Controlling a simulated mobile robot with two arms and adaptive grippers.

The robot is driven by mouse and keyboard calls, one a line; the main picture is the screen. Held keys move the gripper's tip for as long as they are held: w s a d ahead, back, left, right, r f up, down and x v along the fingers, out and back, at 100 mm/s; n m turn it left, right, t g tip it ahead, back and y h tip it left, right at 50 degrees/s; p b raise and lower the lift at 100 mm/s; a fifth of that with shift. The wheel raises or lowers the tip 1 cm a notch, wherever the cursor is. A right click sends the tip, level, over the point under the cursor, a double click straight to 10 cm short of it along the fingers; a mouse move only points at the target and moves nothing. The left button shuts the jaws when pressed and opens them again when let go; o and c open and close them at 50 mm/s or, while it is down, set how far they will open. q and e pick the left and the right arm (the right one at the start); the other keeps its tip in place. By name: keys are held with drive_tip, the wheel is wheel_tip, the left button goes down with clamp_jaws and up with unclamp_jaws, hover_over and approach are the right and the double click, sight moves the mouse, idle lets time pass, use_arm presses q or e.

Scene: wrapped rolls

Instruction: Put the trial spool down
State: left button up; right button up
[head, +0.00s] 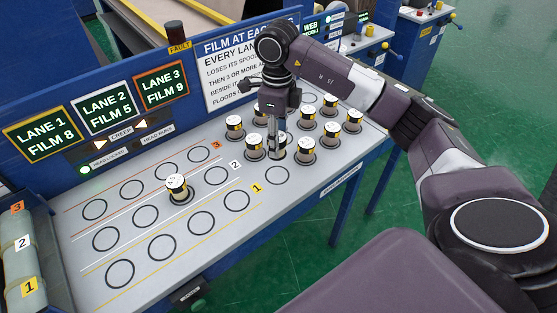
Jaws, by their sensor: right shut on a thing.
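My right gripper (277,146) points down over the right part of the grey table and is shut on a spool, taken as the trial spool. The fingers and the neighbouring spools hide most of it, and I cannot tell whether its base touches the table. An empty ring (277,175) lies just in front of the gripper. A lone white-topped spool (177,187) with a black and yellow band stands upright at the middle of the ringed area. My left gripper is not in view.
Several similar spools stand close around the gripper, including one to its left (234,127) and one to its right (303,161). Empty rings, such as one at the front left (119,274), fill the left side. A blue panel with lane screens (102,108) rises behind.

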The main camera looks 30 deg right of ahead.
wheel_tip(320, 180, down, 5)
drive_tip(key=shift+r+p, duration=0.2)
drive_tip(key=shift+p, duration=0.2)
wheel_tip(320, 180, down, 4)
drive_tip(key=shift+r+p, duration=0.25)
drive_tip(key=shift+p, duration=0.2)
drive_tip(key=shift+f, duration=0.3)
drive_tip(key=shift+f, duration=0.2)
drive_tip(key=o, duration=1.3)
drive_tip(key=shift+o, duration=0.2)
drive_tip(key=shift+r, duration=0.15)
